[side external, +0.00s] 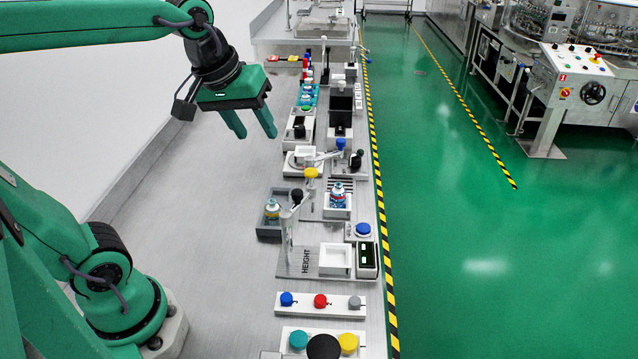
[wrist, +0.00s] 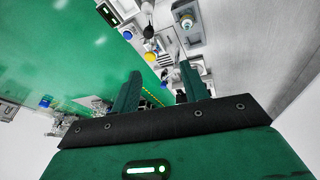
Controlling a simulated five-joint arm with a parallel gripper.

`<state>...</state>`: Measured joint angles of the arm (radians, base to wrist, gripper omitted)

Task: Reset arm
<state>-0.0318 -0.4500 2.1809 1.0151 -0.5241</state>
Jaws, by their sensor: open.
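My gripper (side external: 255,124) is raised over the bare left part of the grey bench in the side view. Its two green fingers point down, stand apart and hold nothing. In the wrist view my gripper (wrist: 160,88) shows its fingers spread, with the row of stations beyond them. My arm reaches in from the left of the side view, bent down at the wrist. My gripper is left of the stations and appears clear of them.
The bench (side external: 205,215) is bare left of the stations. A grey tray (side external: 270,237) with a bottle, a height station (side external: 297,262), a button strip (side external: 337,307) and several other fixtures line its right side. A striped floor line (side external: 378,200) runs along the bench.

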